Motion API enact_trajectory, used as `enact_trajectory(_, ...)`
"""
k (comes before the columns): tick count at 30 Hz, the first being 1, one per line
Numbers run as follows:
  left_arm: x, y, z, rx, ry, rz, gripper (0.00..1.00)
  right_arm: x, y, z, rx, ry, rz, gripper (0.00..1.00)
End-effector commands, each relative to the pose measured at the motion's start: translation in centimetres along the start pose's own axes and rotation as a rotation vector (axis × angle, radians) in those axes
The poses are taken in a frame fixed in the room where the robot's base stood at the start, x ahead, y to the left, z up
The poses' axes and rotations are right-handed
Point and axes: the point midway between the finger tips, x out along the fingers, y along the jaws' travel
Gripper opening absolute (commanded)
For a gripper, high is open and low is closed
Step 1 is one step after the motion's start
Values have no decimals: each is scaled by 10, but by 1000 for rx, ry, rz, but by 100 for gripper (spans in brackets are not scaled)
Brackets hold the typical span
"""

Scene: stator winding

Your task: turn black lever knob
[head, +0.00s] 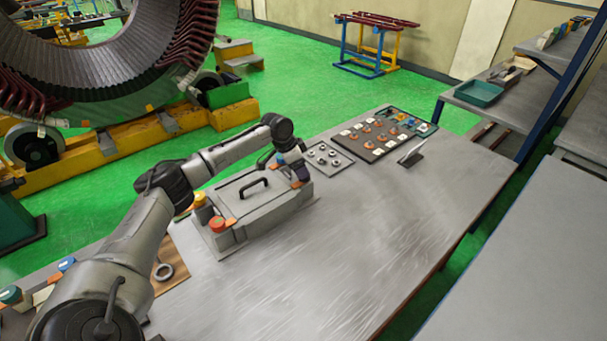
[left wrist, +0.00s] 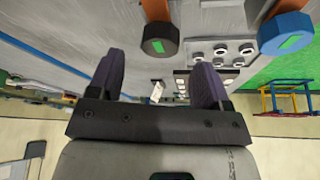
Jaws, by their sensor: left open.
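A black knob (left wrist: 159,46) with a green mark sits on an orange stem at the top centre of the left wrist view. A blue knob (left wrist: 286,40) with a green mark is to its right, also on an orange stem. My left gripper (left wrist: 158,82) is open, its two dark fingers apart with nothing visible between them; the black knob appears beyond them, apart from both. In the head view my left gripper (head: 297,171) is at the right end of a grey box (head: 250,212) with a black handle (head: 253,187). The arm and gripper hide the black knob there. My right gripper is not in view.
A plate with several round metal parts (head: 327,158) and a dark tray of small pieces (head: 378,134) lie behind the gripper on the grey workbench (head: 330,255). The bench's front right is clear.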

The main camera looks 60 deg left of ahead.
Motion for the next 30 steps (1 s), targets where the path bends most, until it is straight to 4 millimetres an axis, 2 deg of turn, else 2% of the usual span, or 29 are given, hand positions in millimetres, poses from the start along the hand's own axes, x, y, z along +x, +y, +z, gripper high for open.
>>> enact_trajectory(3, 17, 0, 0, -1, 1, 0, 72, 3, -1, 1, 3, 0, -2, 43)
enact_trajectory(9, 32, 0, 0, 0, -1, -1, 72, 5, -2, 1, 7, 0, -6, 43)
enact_trajectory(22, 37, 0, 0, 1, 0, -1, 72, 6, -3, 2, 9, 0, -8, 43)
enact_trajectory(30, 37, 0, 0, 1, 0, -1, 46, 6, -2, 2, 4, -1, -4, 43)
